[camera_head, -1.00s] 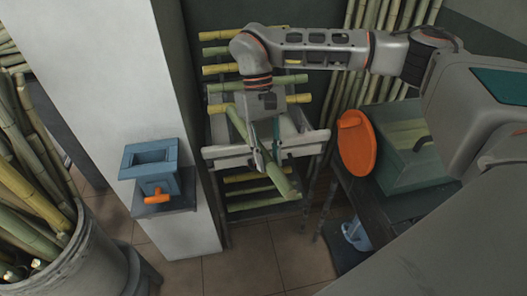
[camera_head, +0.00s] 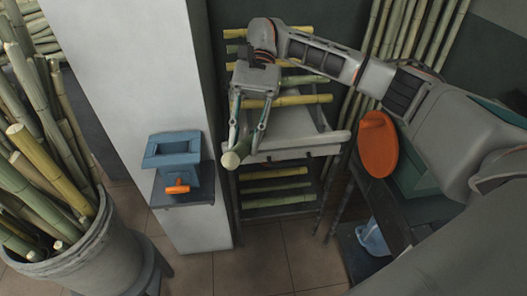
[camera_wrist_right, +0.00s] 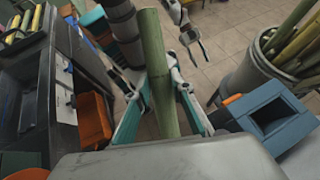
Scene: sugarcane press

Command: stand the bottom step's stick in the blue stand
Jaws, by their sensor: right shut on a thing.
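My right gripper (camera_head: 246,143) is shut on a green stick (camera_head: 234,158), whose cut end faces the head camera. The stick also shows between the fingers in the right wrist view (camera_wrist_right: 158,75). The blue stand (camera_head: 172,148), with a square opening on top and an orange knob, is on a small shelf left of the gripper. The stand and the held stick are apart. The stand also shows at the right of the wrist view (camera_wrist_right: 272,122). My left gripper (camera_wrist_right: 190,38) appears open and empty in the wrist view; the head view does not show it.
A stepped rack (camera_head: 300,146) holds several yellow and green sticks behind my right gripper. A white pillar (camera_head: 135,75) stands behind the blue stand. A grey bin (camera_head: 85,262) full of sticks is at the left. An orange disc (camera_head: 378,145) is right of the rack.

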